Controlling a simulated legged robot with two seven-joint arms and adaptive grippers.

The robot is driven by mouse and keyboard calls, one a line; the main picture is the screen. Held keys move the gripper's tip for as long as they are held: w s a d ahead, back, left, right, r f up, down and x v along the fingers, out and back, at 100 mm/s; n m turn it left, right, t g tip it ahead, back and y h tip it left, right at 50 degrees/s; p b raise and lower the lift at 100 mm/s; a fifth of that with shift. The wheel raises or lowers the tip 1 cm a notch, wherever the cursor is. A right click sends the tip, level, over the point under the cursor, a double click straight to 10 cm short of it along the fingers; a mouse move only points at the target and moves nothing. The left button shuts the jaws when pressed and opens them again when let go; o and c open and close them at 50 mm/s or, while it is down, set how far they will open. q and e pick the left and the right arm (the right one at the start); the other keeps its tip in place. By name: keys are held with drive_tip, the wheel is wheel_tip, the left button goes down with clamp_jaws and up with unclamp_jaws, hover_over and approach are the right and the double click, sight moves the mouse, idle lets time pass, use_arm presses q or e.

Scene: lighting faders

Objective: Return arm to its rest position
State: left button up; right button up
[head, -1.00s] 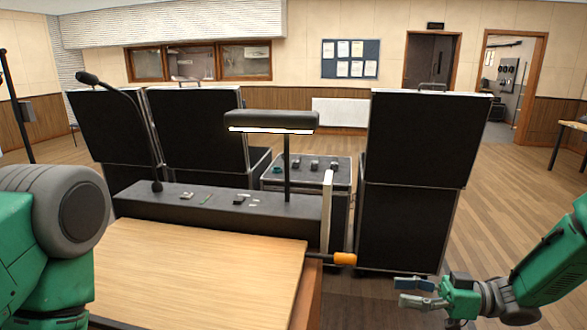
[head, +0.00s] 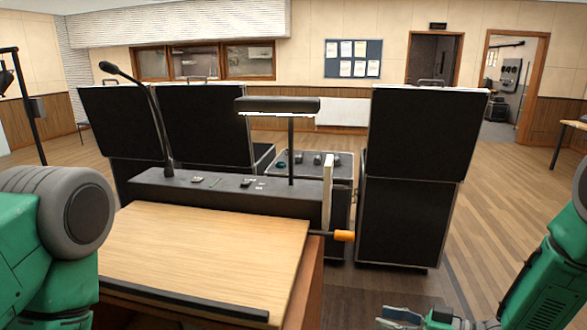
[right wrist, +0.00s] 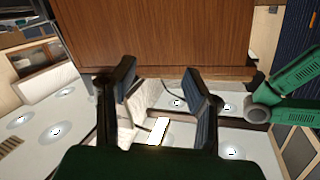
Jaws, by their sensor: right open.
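My right arm (head: 545,275) is green and comes in from the lower right of the head view. Its gripper (head: 392,318) is at the bottom edge, partly cut off, low and to the right of the wooden desk (head: 205,250). In the right wrist view the two dark fingers (right wrist: 162,92) stand apart with nothing between them. A brown wooden panel (right wrist: 180,40) fills the upper middle beyond them. My left arm shows only as a big green and grey joint (head: 75,215) at the left; its gripper is out of view.
A lever with an orange handle (head: 344,236) sticks out at the desk's right side. A gooseneck microphone (head: 140,85) and a lamp (head: 278,104) stand behind the desk top. Tall black cases (head: 410,220) stand behind. Bare floor (head: 480,235) lies to the right.

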drive_tip(key=s+d+f+m+g+h+b, duration=0.1)
drive_tip(key=s+f+m+h+b, duration=0.15)
drive_tip(key=s+f+h, duration=0.4)
drive_tip(key=s+f+m+h+b, duration=0.1)
drive_tip(key=s+f+m, duration=0.25)
drive_tip(key=f, duration=0.65)
drive_tip(key=s+d+f+g+h+b, duration=0.1)
drive_tip(key=s+d+f+g+h, duration=0.1)
drive_tip(key=s, duration=0.9)
drive_tip(key=s+d+f+m+g+h+b, duration=0.1)
drive_tip(key=s+d+f+g+h, duration=0.2)
drive_tip(key=s, duration=0.8)
drive_tip(key=d+g+h, duration=0.1)
drive_tip(key=d, duration=0.1)
drive_tip(key=shift+d+f+g+b, duration=0.3)
drive_tip(key=shift+d+f+b, duration=0.05)
drive_tip(key=shift+h, duration=0.25)
drive_tip(key=shift+f, duration=0.1)
